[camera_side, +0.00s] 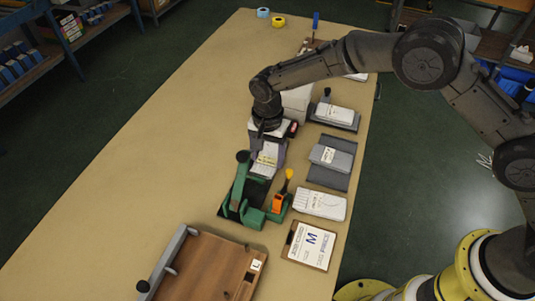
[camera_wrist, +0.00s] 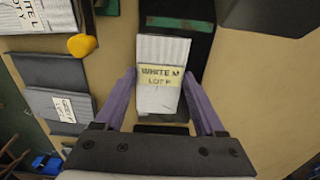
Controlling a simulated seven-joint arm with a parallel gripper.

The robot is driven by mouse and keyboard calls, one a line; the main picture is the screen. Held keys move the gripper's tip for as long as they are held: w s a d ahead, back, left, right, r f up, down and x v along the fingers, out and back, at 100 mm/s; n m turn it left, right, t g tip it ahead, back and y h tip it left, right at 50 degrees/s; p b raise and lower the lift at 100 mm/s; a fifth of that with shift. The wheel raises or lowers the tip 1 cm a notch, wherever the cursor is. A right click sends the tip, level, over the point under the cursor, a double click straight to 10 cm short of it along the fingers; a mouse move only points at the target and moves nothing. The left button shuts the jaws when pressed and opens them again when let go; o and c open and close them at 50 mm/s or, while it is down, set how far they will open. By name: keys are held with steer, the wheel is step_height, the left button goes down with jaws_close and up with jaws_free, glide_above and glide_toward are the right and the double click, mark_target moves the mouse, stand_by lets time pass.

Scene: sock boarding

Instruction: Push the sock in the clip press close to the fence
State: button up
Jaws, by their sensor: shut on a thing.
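The white sock (camera_wrist: 161,102) has a pale label reading "WHITE M LOT F". It lies flat, its far end over the black bed (camera_wrist: 197,45) of the clip press. My gripper (camera_wrist: 160,76) has its purple fingers along both long sides of the sock, shut on it. In the side view the sock (camera_side: 266,161) lies at the back end of the green clip press (camera_side: 240,192), with my gripper (camera_side: 268,150) over it. The press has an orange part with a yellow knob (camera_side: 289,173). I cannot make out the fence clearly.
A white pack (camera_side: 320,204), a grey pack on a grey mat (camera_side: 336,178) and another white pack (camera_side: 334,113) line the right side. The table's left side is clear.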

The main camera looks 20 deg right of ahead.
mark_target(269, 155)
steer(key=c, duration=0.3)
steer(key=shift+w+d, duration=0.5)
steer(key=o, duration=1.3)
step_height(269, 155, up, 14)
steer(key=shift+f, duration=0.1)
